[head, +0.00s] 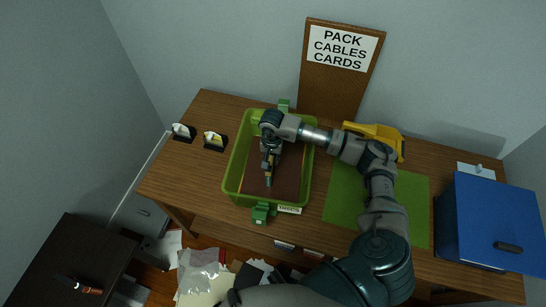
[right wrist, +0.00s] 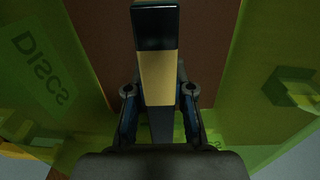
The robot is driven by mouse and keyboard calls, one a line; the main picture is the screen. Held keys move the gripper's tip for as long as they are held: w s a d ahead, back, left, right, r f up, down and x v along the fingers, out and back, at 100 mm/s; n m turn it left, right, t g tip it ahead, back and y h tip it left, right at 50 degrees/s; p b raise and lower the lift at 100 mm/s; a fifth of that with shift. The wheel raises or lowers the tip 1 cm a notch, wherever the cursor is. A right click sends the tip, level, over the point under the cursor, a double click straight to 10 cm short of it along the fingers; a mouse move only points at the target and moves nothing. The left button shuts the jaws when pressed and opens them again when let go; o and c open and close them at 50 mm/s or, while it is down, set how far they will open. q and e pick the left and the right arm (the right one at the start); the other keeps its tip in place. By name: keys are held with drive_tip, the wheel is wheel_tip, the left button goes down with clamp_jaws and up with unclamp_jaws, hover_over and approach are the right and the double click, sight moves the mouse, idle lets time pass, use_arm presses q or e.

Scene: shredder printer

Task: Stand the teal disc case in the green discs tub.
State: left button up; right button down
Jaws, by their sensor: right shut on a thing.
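The green discs tub (head: 228,175) stands on the desk, with a "DISCS" label (head: 289,210) on its front rim. The label also shows through the tub's wall in the right wrist view (right wrist: 38,70). My right gripper (head: 268,182) points down inside the tub, over its brown floor. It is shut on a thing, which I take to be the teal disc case. My left gripper is not in view.
Two small dark holders with cards (head: 183,132) (head: 214,141) stand left of the tub. A green mat (head: 340,205), a yellow object (head: 385,138) and a blue box (head: 485,220) are to the right. A brown "PACK CABLES CARDS" board (head: 330,90) leans behind.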

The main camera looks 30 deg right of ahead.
drive_tip(key=c, duration=1.3)
unclamp_jaws()
drive_tip(key=shift+d, duration=0.1)
drive_tip(key=shift+c, duration=0.2)
drive_tip(key=o, duration=0.4)
drive_tip(key=shift+d, duration=0.2)
drive_tip(key=shift+d+f, duration=0.2)
drive_tip(key=shift+d, duration=0.1)
drive_tip(key=shift+a+r, duration=0.15)
drive_tip(key=shift+a, duration=0.35)
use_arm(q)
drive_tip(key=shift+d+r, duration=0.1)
use_arm(e)
drive_tip(key=shift+r, duration=0.1)
drive_tip(key=shift+d+r, duration=0.15)
drive_tip(key=shift+r, duration=0.05)
wheel_tip(320, 180, up, 8)
drive_tip(key=p, duration=0.4)
drive_tip(key=shift+f, duration=0.25)
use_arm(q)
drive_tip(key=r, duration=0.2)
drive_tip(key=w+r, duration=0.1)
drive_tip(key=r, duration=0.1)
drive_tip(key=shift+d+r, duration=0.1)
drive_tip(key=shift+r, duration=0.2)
use_arm(e)
drive_tip(key=shift+f, duration=0.1)
